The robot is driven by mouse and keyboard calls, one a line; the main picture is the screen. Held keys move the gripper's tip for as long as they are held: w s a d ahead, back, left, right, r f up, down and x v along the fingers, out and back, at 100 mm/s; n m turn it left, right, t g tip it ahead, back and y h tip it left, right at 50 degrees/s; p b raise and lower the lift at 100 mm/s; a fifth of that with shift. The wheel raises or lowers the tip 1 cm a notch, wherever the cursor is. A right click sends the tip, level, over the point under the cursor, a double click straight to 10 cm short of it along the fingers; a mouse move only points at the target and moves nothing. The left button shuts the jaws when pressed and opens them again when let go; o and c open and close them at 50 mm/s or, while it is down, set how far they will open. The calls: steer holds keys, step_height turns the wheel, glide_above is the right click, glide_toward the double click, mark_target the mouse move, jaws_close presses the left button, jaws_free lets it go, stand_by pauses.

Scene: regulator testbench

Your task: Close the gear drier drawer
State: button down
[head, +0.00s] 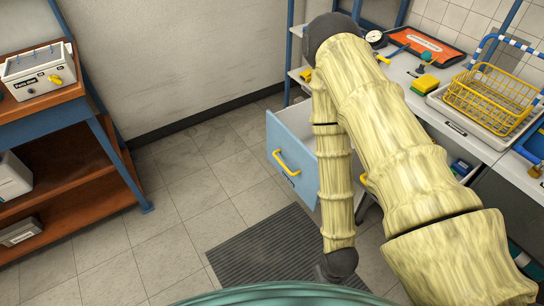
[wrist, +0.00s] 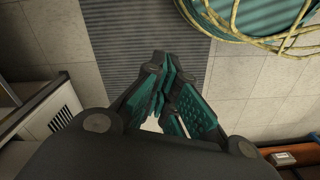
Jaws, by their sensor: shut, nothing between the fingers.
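The drawer (head: 283,158) stands pulled out from under the bench in the head view. It has a light blue front with a yellow handle (head: 287,162). My arm crosses in front of the right part of the drawer and hides much of its inside. No label can be read on it, so I cannot tell whether it is the gear drier drawer. My gripper (wrist: 171,70) shows in the wrist view, with its teal-padded fingers closed together and empty, above the floor. In the head view its fingers cannot be made out below my forearm.
A grey ribbed mat (head: 272,250) lies on the floor before the drawer. The bench top (head: 405,80) holds a yellow wire basket (head: 492,98), an orange pouch (head: 425,45) and a gauge (head: 375,38). A blue-framed shelf (head: 60,150) stands at left. Tiled floor between is clear.

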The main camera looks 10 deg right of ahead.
steer(key=w+a+r+n+p, duration=0.1)
steer(key=w+a+r+n, duration=0.25)
steer(key=w+n, duration=0.45)
steer(key=w+a+r+n+p, duration=0.2)
steer(key=w+r+n, duration=0.25)
steer(key=w, duration=0.75)
steer(key=w+d+r+n+t+h+p, duration=0.15)
steer(key=w+r+n+h, duration=0.25)
steer(key=w+r+n, duration=0.85)
steer(key=w+d+f+m+p, duration=0.2)
steer(key=w+d+f+m, duration=0.1)
steer(key=w+d+f, duration=0.2)
steer(key=shift+w+d+f, duration=0.35)
steer(key=shift+w+d, duration=0.35)
steer(key=shift+d, duration=0.1)
steer(key=shift+d, duration=0.15)
